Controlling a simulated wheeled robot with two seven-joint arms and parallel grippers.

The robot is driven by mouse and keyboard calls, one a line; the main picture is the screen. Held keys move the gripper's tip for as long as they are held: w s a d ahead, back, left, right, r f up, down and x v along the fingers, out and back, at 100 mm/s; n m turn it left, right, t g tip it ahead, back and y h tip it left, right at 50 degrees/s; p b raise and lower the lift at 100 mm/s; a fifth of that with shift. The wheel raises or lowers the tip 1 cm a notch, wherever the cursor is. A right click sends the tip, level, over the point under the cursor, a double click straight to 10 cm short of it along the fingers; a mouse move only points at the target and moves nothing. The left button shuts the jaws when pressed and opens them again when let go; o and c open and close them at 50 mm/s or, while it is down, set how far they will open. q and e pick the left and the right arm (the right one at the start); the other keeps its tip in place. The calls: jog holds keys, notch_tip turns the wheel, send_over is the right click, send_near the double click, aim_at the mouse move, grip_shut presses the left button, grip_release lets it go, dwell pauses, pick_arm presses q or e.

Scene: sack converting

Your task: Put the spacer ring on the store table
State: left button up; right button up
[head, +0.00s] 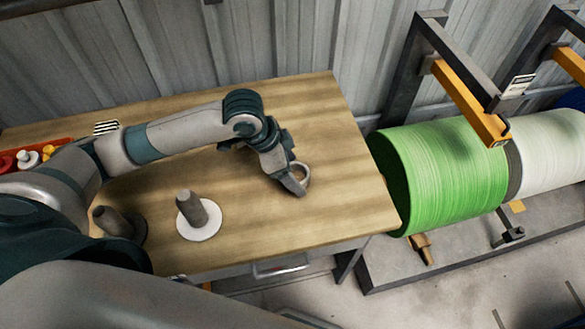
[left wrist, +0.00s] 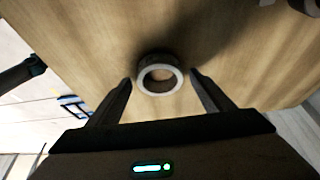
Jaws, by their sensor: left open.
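The spacer ring (head: 302,174) is a small pale ring lying on the wooden store table (head: 345,130), toward its right side in the head view. In the left wrist view the ring (left wrist: 158,75) shows with a whitish rim and a dark outer wall. My left gripper (head: 297,186) is right at the ring, and its finger partly hides it in the head view. In the left wrist view the open fingers (left wrist: 161,82) stand on either side of the ring, with a gap on both sides. My right gripper is not in view.
A grey post on a white round base (head: 199,218) stands at the table's front, with a darker post (head: 112,222) left of it. A red tray (head: 40,153) with small items is at the far left. A green roll (head: 450,175) lies on a rack beyond the right edge.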

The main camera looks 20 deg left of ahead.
pick_arm(q)
jog(key=shift+r, duration=0.15)
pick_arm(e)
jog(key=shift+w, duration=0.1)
pick_arm(q)
jog(key=b+v, duration=0.1)
jog(key=v, duration=1.1)
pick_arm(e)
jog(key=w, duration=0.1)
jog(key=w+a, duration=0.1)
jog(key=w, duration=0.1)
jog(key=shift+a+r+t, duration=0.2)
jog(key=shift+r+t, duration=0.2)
